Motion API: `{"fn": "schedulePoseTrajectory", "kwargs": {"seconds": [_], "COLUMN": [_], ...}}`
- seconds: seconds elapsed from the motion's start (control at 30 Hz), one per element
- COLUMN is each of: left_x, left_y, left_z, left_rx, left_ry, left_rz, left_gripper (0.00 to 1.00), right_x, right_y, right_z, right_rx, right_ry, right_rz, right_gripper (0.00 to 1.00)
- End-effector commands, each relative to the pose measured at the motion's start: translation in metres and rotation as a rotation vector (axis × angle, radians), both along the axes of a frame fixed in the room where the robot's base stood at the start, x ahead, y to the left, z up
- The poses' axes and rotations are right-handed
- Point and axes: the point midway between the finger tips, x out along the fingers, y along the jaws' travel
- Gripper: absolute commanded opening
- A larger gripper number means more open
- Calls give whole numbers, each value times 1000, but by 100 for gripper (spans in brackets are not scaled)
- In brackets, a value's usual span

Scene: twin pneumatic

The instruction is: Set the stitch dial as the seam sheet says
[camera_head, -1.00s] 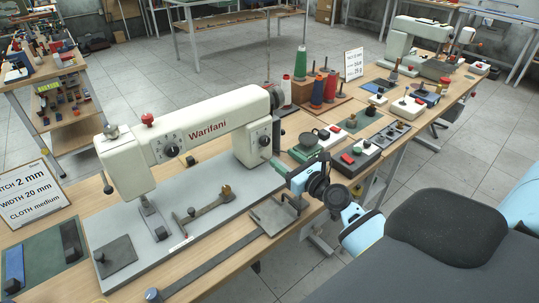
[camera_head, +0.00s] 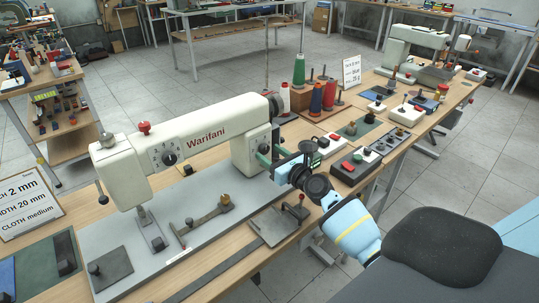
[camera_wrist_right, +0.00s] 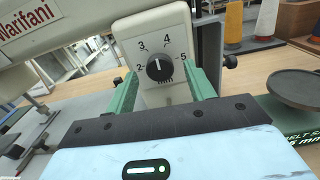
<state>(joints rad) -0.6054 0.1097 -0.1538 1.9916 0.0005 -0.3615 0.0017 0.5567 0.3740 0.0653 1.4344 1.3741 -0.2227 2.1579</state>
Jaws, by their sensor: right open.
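The cream Warifani sewing machine (camera_head: 205,133) stands on a grey bed plate. Its stitch dial (camera_wrist_right: 159,68), a black knob on the pillar face, is marked 2 to 5 and mm. Its white mark points nearly straight up, between 3 and 4. In the head view the dial (camera_head: 263,148) is small. My right gripper (camera_head: 270,160) is open, its green fingers on either side of the dial in the wrist view (camera_wrist_right: 161,76); contact cannot be told. The seam sheet (camera_head: 30,203) at the left reads 2 mm, width 20 mm, cloth medium. My left gripper is out of view.
A second dial (camera_head: 168,155) is on the machine's head. A dark box with red and other buttons (camera_head: 355,165) stands right of my gripper. Thread cones (camera_head: 316,98) stand behind. A dark round dish (camera_wrist_right: 297,88) is at the right in the wrist view.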

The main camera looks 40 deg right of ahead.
Motion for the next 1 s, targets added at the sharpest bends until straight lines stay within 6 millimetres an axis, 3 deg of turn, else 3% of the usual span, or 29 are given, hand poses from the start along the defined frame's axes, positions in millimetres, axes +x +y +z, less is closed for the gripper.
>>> {"fn": "schedulePoseTrajectory", "kwargs": {"seconds": [0.4,0.73,1.0], "left_x": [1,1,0], "left_y": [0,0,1], "left_z": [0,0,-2], "left_rx": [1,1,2], "left_ry": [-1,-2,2], "left_rz": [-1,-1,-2], "left_gripper": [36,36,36], "right_x": [7,6,6], "right_y": [0,0,0], "right_z": [1,1,0], "right_rx": [-1,0,-23], "right_ry": [-1,-1,-3], "right_rz": [-1,-1,-1], "right_gripper": [54,11,9]}}
